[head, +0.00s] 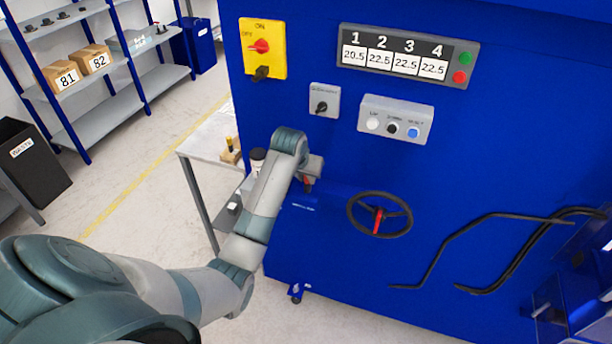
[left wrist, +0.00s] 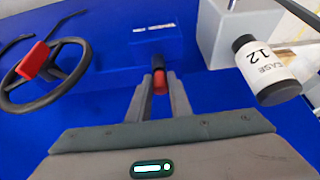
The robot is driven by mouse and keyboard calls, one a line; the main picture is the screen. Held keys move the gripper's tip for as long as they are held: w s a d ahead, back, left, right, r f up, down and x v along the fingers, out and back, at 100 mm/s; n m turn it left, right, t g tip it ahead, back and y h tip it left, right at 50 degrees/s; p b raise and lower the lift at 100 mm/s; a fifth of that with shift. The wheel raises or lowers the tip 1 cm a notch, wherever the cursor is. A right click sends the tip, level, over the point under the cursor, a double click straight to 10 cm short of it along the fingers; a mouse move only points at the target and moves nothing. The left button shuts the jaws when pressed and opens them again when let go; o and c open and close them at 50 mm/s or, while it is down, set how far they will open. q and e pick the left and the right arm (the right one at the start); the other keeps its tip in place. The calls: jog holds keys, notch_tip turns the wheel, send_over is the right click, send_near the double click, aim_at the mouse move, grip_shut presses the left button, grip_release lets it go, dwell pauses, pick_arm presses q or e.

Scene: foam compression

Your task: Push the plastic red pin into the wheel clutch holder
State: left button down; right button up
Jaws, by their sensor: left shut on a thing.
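My left gripper (head: 310,180) is at the blue machine's front, left of the black handwheel (head: 395,236). In the left wrist view its fingers (left wrist: 160,84) are closed around the red pin (left wrist: 160,78), whose red end shows between the tips. In the head view only a bit of red (head: 308,181) shows below the gripper. The pin's far end meets a dark spot by a labelled blue block (left wrist: 153,42) on the machine, which appears to be the clutch holder. I cannot tell how deep the pin sits. My right gripper is not in view.
The handwheel carries a red lever (head: 377,222). A white bottle with a black cap (left wrist: 266,70) stands right of the gripper in the left wrist view. Black bent bars (head: 440,250) are on the machine's right. A control box (head: 396,120) is above.

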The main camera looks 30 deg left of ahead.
pick_arm(q)
jog(key=shift+f, duration=0.25)
jog(key=c, duration=1.5)
grip_release()
jog(key=shift+c, duration=0.2)
jog(key=shift+r, duration=0.2)
jog(key=shift+r, duration=2.85)
jog(key=shift+r, duration=0.1)
